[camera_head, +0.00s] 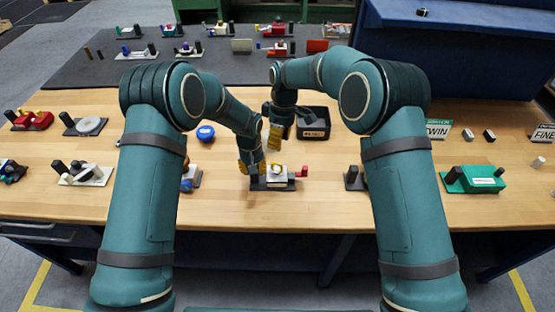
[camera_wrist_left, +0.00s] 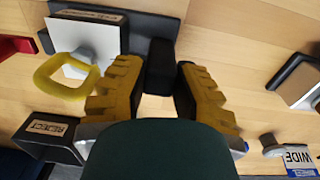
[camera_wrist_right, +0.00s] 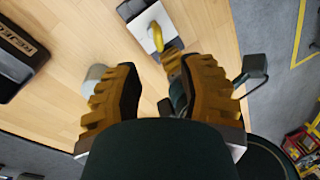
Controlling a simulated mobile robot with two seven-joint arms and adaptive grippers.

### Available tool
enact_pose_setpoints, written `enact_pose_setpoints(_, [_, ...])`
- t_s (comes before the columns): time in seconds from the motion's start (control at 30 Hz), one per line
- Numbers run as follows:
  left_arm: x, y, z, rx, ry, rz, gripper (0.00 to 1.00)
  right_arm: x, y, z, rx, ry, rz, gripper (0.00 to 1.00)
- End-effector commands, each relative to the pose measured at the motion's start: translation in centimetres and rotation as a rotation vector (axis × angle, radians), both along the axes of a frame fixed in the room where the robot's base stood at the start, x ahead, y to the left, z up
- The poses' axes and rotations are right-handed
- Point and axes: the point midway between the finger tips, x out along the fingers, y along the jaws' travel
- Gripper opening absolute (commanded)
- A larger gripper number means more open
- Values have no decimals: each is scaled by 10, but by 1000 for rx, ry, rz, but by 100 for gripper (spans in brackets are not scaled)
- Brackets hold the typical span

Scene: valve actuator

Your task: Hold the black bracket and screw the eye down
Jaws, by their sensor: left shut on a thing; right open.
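The black bracket (camera_wrist_left: 160,66) is an upright post on a dark base, standing at the front middle of the table. My left gripper (camera_head: 250,170) is shut on the bracket's post; in the left wrist view the post sits between its yellow fingers. The yellow eye (camera_wrist_left: 66,76) is a ring on a white block (camera_wrist_left: 92,40), beside the post on the same base. The white block also shows in the head view (camera_head: 277,180). My right gripper (camera_head: 279,130) is open and empty, above and behind the eye. In the right wrist view the eye (camera_wrist_right: 157,36) lies beyond its fingertips.
A black REJECT tray (camera_head: 313,124) stands just behind the bracket. A green assembly (camera_head: 474,180) sits at the right, a white assembly (camera_head: 86,174) at the left.

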Motion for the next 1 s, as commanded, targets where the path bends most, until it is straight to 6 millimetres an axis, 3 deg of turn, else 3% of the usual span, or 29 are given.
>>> enact_pose_setpoints(0.2, [0, 1, -1, 2, 1, 1, 0, -8, 3, -43, -1, 3, -1, 40])
enact_pose_setpoints(0.4, [0, 2, -1, 2, 1, 2, 0, -13, 5, -68, -1, 1, -1, 40])
enact_pose_setpoints(0.87, [0, 2, -1, 2, 1, 2, 0, -14, 6, -78, 1, -1, 0, 43])
enact_pose_setpoints(0.9, [0, 2, -1, 2, 1, 2, 0, -14, 6, -78, 1, -1, 0, 29])
enact_pose_setpoints(1.0, [0, 2, -1, 2, 1, 2, 0, -14, 6, -78, 1, -1, 0, 0])
